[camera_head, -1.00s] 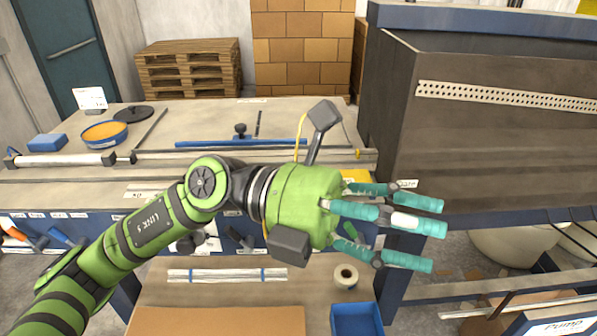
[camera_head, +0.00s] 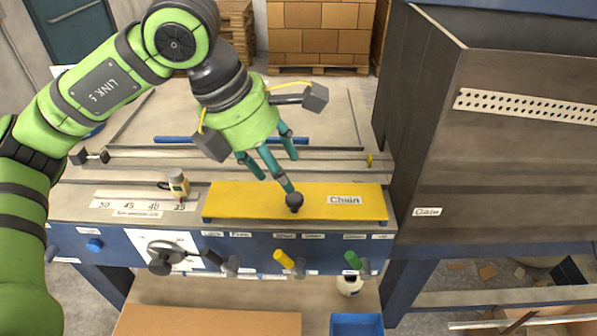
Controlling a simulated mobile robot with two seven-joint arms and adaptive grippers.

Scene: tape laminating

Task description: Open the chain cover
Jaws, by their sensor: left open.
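The chain cover is a flat yellow plate (camera_head: 240,201) marked "Chain", lying shut on the front part of the machine's table. A round black knob (camera_head: 294,202) stands up from it near its middle. My left gripper (camera_head: 273,169) points down above the cover, with its teal fingers spread and nothing held. One finger reaches down to just behind the knob in the picture; I cannot tell whether it touches. My right gripper is not in view.
A large dark housing (camera_head: 490,165) rises right of the cover. A front panel with a black rotary switch (camera_head: 163,254), a yellow lever (camera_head: 286,260) and a green lever (camera_head: 354,262) lies below. A small beige device (camera_head: 178,183) stands by the scale at left.

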